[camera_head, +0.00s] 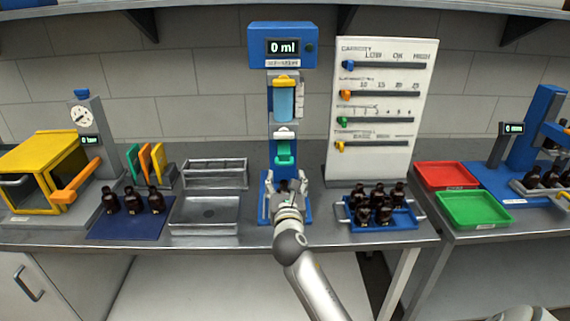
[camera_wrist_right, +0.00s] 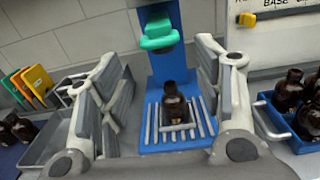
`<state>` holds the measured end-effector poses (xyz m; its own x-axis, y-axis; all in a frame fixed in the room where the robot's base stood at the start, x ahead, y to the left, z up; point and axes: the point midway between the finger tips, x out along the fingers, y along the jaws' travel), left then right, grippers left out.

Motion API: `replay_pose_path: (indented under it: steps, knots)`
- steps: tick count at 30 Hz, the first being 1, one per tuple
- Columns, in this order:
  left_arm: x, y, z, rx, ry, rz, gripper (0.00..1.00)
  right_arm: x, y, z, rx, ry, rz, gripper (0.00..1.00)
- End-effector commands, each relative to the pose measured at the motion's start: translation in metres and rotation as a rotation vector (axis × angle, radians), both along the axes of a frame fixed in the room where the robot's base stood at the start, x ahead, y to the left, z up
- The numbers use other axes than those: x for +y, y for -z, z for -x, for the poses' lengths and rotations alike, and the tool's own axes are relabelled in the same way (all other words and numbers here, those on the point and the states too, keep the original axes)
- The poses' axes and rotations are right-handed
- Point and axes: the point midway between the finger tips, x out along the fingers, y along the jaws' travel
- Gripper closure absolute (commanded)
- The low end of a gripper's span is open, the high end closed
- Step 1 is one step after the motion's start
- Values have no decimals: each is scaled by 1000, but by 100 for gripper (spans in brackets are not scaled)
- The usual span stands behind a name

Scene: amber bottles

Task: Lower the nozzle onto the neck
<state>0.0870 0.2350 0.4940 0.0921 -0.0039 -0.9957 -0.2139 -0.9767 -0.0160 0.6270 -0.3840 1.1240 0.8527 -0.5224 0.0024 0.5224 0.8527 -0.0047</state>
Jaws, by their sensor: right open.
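The blue filling machine (camera_head: 283,47) stands at the middle of the bench with a display reading 0 ml. Its green nozzle part (camera_head: 286,151) hangs below the blue cylinder, and it also shows in the right wrist view (camera_wrist_right: 158,30). A dark amber bottle (camera_wrist_right: 173,102) stands upright on the slatted blue base under the nozzle, with a clear gap between nozzle and neck. My right gripper (camera_wrist_right: 160,95) is open, its fingers on either side of the bottle and apart from it in the picture. In the head view my right gripper (camera_head: 287,188) hides most of the bottle.
A blue tray of amber bottles (camera_head: 411,224) is to the right. A blue mat with bottles (camera_head: 98,228) and metal trays (camera_head: 178,228) are to the left. A slider panel (camera_head: 384,155) stands behind. Red (camera_head: 446,170) and green (camera_head: 475,223) trays are further right.

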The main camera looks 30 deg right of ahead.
Motion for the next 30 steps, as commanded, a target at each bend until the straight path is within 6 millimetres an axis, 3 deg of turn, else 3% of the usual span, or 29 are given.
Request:
replay_pose_path:
  steps: [15, 21, 30]
  knots:
    - [0, -9, 0, 0, 0, 0, 60, -41, 0, -65, -1, 2, -5, 40]
    - [0, -10, 0, 0, 0, 0, 60, -47, 0, -77, -1, 0, -5, 40]
    - [0, -10, 0, 0, -1, 0, 60, -49, 0, -80, -1, 0, -5, 40]
